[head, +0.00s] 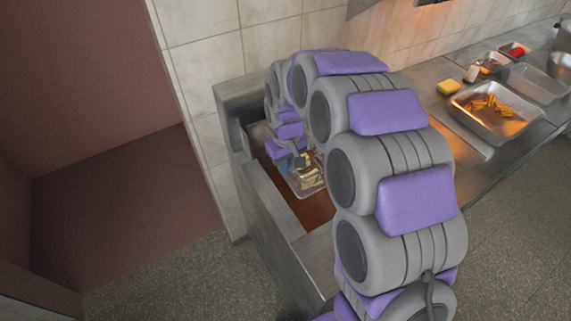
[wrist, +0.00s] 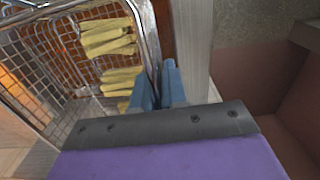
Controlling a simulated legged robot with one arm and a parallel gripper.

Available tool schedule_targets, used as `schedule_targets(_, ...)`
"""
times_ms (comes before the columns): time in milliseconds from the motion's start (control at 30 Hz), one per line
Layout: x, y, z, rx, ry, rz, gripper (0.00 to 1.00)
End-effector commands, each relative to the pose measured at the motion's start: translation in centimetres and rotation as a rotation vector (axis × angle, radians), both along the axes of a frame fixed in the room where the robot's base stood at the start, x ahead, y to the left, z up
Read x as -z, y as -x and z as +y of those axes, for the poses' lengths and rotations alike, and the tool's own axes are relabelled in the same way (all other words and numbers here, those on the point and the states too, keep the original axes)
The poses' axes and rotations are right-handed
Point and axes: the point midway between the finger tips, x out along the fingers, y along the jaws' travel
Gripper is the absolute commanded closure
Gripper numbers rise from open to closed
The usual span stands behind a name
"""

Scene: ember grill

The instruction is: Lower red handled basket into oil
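A wire fry basket (head: 306,185) holding pale yellow fries sits at the fryer well (head: 313,213), which has brown oil in it. The basket (wrist: 48,72) fills the left of the wrist view, tilted in the picture, with several fries (wrist: 108,38) inside. My gripper (wrist: 160,78) has its two blue fingers close together, at the right side of the basket beside its metal rim. The rim runs down to the fingers; I cannot tell whether they clamp anything. No red handle shows clearly. In the head view my arm hides part of the basket and fryer.
A tiled wall (head: 205,75) stands behind the fryer. Open floor (head: 190,275) lies at the front left.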

Motion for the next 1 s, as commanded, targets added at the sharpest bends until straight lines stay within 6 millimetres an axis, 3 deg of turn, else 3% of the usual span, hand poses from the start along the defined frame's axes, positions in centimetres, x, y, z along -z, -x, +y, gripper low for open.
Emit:
schedule_targets(233, 0.0, 0.0, 0.0, 0.0, 0.0, 0.0, 0.64)
schedule_targets(567, -0.4, -0.1, 0.0, 0.0, 0.0, -0.001, 0.62)
schedule_targets(767, -3.4, -0.2, 0.1, 0.0, -0.001, -0.007, 0.62)
schedule_targets(1000, -8.7, -0.2, 0.1, 0.0, -0.001, -0.004, 0.62)
